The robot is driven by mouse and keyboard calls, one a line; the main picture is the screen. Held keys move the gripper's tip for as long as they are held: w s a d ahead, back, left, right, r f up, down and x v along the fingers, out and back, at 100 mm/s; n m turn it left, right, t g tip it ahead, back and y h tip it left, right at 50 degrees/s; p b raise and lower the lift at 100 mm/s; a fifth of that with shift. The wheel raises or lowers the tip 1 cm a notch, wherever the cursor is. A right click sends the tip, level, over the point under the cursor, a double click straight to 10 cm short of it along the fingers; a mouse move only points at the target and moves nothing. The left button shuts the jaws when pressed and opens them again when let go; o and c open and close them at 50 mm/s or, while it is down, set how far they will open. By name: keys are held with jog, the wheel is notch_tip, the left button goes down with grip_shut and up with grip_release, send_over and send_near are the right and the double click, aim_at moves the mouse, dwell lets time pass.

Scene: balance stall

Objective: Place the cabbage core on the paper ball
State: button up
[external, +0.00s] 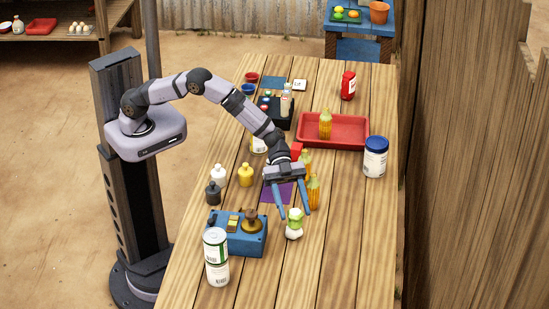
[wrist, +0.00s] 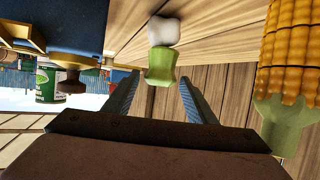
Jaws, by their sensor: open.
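The pale green cabbage core (external: 295,214) stands on top of the white paper ball (external: 293,231) at the near middle of the table. In the wrist view, which is upside down, the core (wrist: 160,67) touches the ball (wrist: 164,31). My gripper (external: 293,214) is open, pointing down, with its fingertips at the height of the core. In the wrist view, my gripper's fingers (wrist: 160,82) stand apart on either side of the core's line, with a gap visible between them and the core.
A corn cob (external: 313,190) stands close behind my gripper. A blue box with knobs (external: 240,238) and a tall can (external: 216,258) stand to the left. A red tray (external: 345,140) and a blue-lidded jar (external: 375,160) are farther back. The right front of the table is clear.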

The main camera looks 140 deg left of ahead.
jog(key=b+v, duration=0.1)
jog(key=v, duration=1.1)
jog(key=shift+r, duration=0.2)
jog(key=shift+w, duration=0.1)
jog(key=d+r+n+y+p, duration=0.3)
jog(key=d+r+y, duration=0.1)
jog(key=r+y, duration=0.15)
jog(key=s+d+f+g+p, duration=0.1)
jog(key=s+d+g, duration=0.3)
jog(key=s, duration=0.7)
jog(key=s+d+f+n+g+p, duration=0.1)
jog(key=s+d+f+g, duration=0.3)
jog(key=s+d, duration=0.5)
jog(key=s+d+f+g+p, duration=0.2)
jog(key=s+d+g, duration=0.2)
jog(key=s, duration=0.9)
jog(key=d, duration=0.3)
jog(key=shift+f+g+p, duration=0.25)
jog(key=shift+g+p, duration=0.05)
